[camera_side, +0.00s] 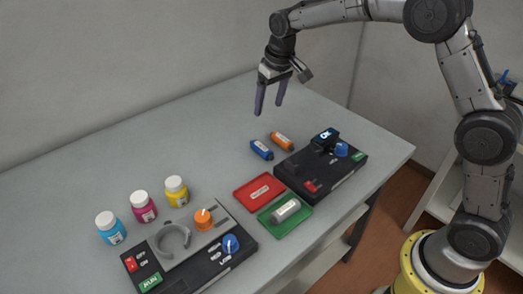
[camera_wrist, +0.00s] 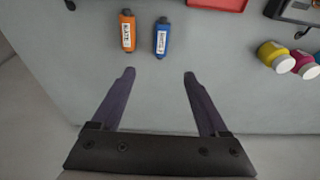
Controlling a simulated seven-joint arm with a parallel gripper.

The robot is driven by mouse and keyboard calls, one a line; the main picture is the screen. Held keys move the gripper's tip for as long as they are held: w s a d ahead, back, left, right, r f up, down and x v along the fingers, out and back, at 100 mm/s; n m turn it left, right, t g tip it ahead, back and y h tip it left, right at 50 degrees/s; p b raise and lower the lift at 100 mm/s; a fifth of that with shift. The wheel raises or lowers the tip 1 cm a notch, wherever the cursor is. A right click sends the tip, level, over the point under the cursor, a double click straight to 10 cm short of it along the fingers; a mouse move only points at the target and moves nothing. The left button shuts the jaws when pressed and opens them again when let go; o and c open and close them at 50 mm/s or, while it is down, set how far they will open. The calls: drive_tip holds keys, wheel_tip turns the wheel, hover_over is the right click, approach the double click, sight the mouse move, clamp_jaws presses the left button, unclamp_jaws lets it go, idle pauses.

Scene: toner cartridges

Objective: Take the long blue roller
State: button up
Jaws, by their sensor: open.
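A blue roller (camera_side: 261,149) lies on the grey table, and it also shows in the wrist view (camera_wrist: 162,38) with a white label. An orange roller (camera_side: 282,141) lies beside it, apart from it; it is left of the blue one in the wrist view (camera_wrist: 128,32). My gripper (camera_side: 269,108) is open and empty above the table, behind the two rollers. In the wrist view my fingertips (camera_wrist: 159,74) are spread wide, with the blue roller ahead of the gap between them. The labels are too small to read surely.
A black device (camera_side: 345,176) stands right of the rollers. A red tray (camera_side: 242,194) and a green tray (camera_side: 305,221) holding a grey cylinder (camera_side: 286,210) lie nearer the front edge. Cyan (camera_side: 111,229), magenta (camera_side: 143,207) and yellow (camera_side: 177,191) bottles stand left, by another device (camera_side: 216,265).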

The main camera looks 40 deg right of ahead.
hover_over(262, 147)
drive_tip(key=s, duration=0.1)
drive_tip(key=shift+g, duration=0.4)
drive_tip(key=f, duration=1.1)
drive_tip(key=shift+s+d+f, duration=0.1)
drive_tip(key=shift+s, duration=0.1)
drive_tip(key=shift+w+f, duration=0.25)
drive_tip(key=shift+f, duration=0.7)
drive_tip(key=shift+w+f, duration=0.3)
drive_tip(key=shift+f, duration=0.65)
drive_tip(key=shift+w+f, duration=0.25)
drive_tip(key=shift+f, duration=0.7)
clamp_jaws()
